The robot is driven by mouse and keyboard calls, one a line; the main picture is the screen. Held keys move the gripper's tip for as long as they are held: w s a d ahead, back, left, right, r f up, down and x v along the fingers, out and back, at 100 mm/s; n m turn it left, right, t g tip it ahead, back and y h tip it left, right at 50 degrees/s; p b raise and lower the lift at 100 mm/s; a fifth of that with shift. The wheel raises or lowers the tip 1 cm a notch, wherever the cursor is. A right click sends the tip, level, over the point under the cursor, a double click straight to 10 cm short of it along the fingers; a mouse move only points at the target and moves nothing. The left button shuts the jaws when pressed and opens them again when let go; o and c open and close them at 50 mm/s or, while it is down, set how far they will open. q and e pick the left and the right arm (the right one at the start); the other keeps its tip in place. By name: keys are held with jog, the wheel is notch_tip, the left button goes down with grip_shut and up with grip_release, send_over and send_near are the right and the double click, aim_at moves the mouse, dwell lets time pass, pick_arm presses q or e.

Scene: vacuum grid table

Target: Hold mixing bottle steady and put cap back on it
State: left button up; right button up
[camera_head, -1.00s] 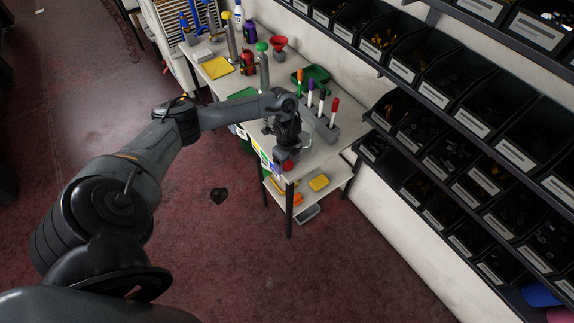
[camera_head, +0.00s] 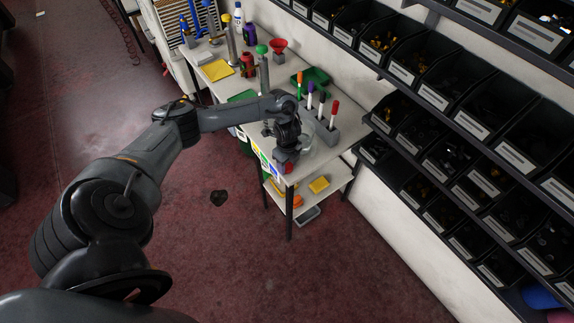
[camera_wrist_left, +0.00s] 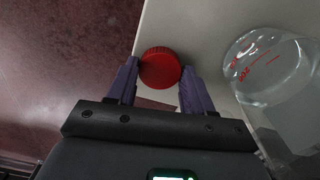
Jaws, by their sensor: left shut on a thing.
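The red ribbed cap (camera_wrist_left: 160,68) sits between the purple fingers of my left gripper (camera_wrist_left: 158,85) in the left wrist view. My left gripper (camera_head: 286,164) is shut on it near the front corner of the table. A clear round vessel with red markings (camera_wrist_left: 270,68), likely the mixing bottle, stands to the right of the gripper in the wrist view, apart from the cap. In the head view this vessel (camera_head: 308,143) is partly hidden behind my left wrist. My right gripper is not in view.
A grey holder (camera_head: 325,132) with several coloured markers stands behind the vessel. A green tray (camera_head: 317,76), a red funnel (camera_head: 278,46) and a yellow tray (camera_head: 217,70) are farther back. Shelves of black bins (camera_head: 450,110) line the wall at right. The table's front edge is close to the gripper.

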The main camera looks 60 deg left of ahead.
aim_at(287, 165)
pick_arm(q)
jog(key=shift+r, duration=0.1)
jog(key=shift+r+p, duration=0.3)
jog(key=shift+r, duration=0.55)
notch_tip(287, 165, up, 2)
jog(key=shift+r+p, duration=0.25)
jog(key=shift+p, duration=0.05)
jog(key=w+d+r+p, duration=0.1)
jog(key=d+r, duration=0.1)
jog(key=d, duration=0.1)
jog(key=w+d+r+p, duration=0.1)
jog(key=d+r+p, duration=0.1)
jog(key=d, duration=0.1)
jog(key=w+d+r+p, duration=0.1)
jog(key=d+r+p, duration=0.1)
jog(key=d, duration=0.1)
jog(key=shift+d, duration=0.3)
jog(key=shift+w+d+r+p, duration=0.15)
jog(key=shift+d+p, duration=0.05)
jog(key=shift+d, duration=0.2)
jog(key=shift+w+d+r+p, duration=0.1)
jog(key=shift+d+r+p, duration=0.05)
jog(key=shift+d, duration=0.25)
